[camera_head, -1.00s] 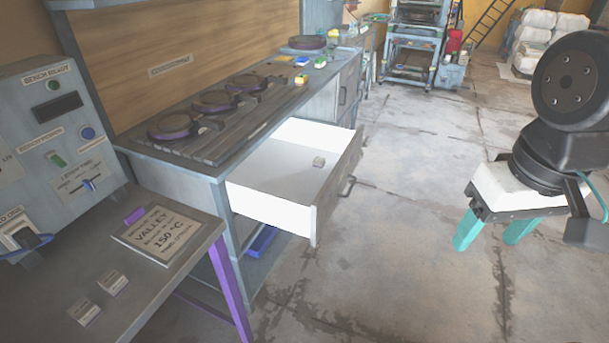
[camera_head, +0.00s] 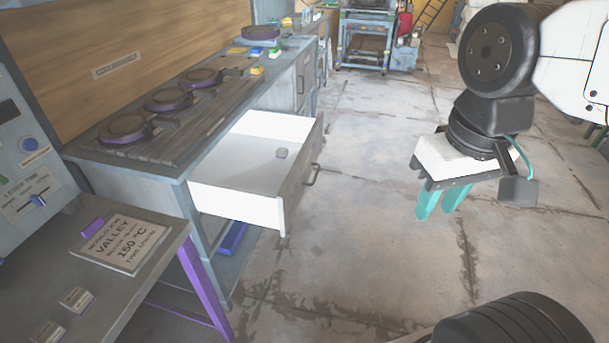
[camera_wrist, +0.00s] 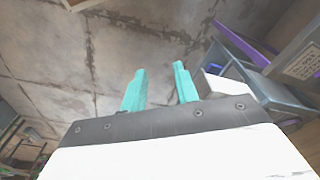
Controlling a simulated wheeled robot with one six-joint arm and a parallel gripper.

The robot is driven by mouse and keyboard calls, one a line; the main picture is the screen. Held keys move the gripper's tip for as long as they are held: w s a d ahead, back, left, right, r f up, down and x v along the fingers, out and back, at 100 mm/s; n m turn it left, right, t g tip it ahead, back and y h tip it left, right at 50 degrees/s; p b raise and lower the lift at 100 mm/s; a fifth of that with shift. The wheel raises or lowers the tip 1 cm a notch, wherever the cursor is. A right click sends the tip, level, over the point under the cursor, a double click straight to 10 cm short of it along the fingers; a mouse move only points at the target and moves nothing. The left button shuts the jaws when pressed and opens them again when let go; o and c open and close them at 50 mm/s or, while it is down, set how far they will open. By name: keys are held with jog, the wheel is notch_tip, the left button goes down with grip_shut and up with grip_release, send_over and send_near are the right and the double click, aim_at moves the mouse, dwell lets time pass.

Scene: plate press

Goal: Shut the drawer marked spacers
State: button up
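A white-walled drawer (camera_head: 235,197) stands pulled open from the grey bench under the plates. Its front panel (camera_head: 300,172) has a dark handle (camera_head: 313,175) facing right. No label on that front can be read from here. A white corner beside the right finger there looks like the drawer (camera_wrist: 214,86).
The bench (camera_head: 135,175) carries several round purple-rimmed plates (camera_head: 165,99). A nearer table (camera_head: 150,280) with a VALLEY 150 °C sign (camera_head: 122,245) stands at lower left. A blue bin (camera_head: 233,238) sits below the drawer. The floor (camera_head: 365,240) between drawer and gripper is clear.

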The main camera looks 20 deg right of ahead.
jog(key=shift+w+d+f+g, duration=0.15)
jog(key=shift+w+f+g, duration=0.15)
jog(key=shift+f, duration=0.25)
jog(key=shift+w+d+f+g, duration=0.1)
jog(key=shift+w+f+g, duration=0.15)
jog(key=shift+f, duration=0.25)
grip_shut()
jog(key=m+t+y, duration=0.5)
jog(key=m+y, duration=0.3)
jog(key=m, duration=1.6)
send_near(286, 217)
jog(key=x, duration=0.5)
jog(key=shift+w+d+f, duration=0.1)
jog(key=shift+d+f, duration=0.2)
jog(key=shift+f, duration=0.15)
jog(key=shift+w+a, duration=0.3)
jog(key=shift+a, duration=0.15)
